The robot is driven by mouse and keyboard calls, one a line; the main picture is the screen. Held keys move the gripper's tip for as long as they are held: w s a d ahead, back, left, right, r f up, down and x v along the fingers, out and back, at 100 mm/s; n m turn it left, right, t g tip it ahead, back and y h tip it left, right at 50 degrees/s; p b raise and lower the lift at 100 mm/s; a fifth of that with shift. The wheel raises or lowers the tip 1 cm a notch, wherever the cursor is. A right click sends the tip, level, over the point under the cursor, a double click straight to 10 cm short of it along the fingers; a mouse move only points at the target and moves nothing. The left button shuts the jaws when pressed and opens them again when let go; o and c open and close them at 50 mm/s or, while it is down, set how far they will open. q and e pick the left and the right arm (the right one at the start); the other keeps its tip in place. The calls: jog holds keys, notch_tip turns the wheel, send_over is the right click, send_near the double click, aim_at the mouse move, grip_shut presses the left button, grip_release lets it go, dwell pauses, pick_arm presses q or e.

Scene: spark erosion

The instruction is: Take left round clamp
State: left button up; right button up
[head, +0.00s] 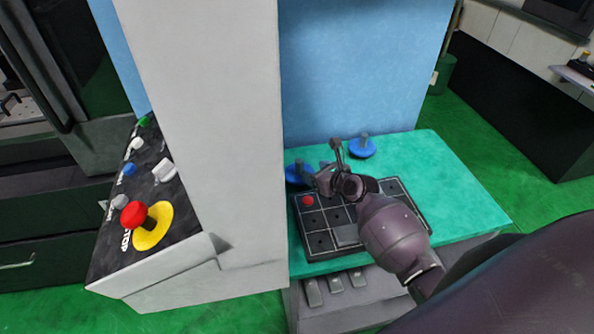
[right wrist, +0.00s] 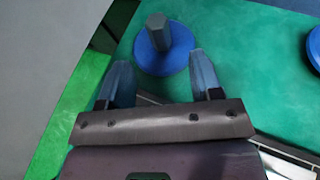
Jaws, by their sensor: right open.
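The left round clamp (head: 296,176) is a blue disc with a grey post on the teal tabletop, partly hidden by my right gripper in the head view. In the right wrist view the clamp (right wrist: 157,60) stands upright just beyond my fingertips, centred between them. My right gripper (head: 328,170) is open and empty, and its two fingers (right wrist: 160,72) point toward the clamp. A second round clamp (head: 363,149), also blue with a grey post, stands to the right. My left gripper is not in view.
A black tray (head: 318,243) with square compartments and a red round piece (head: 308,201) lies under my right arm. A white machine column (head: 215,130) rises at the left. The table's right side is clear.

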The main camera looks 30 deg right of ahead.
aim_at(302, 165)
jog(key=x, duration=0.2)
jog(key=shift+w+f, duration=0.2)
jog(key=shift+w, duration=0.15)
jog(key=shift+b+x, duration=0.5)
jog(key=shift+x, duration=2.25)
jog(key=shift+a+r, duration=0.15)
jog(key=shift+r, duration=0.1)
jog(key=shift+c, duration=0.3)
grip_shut()
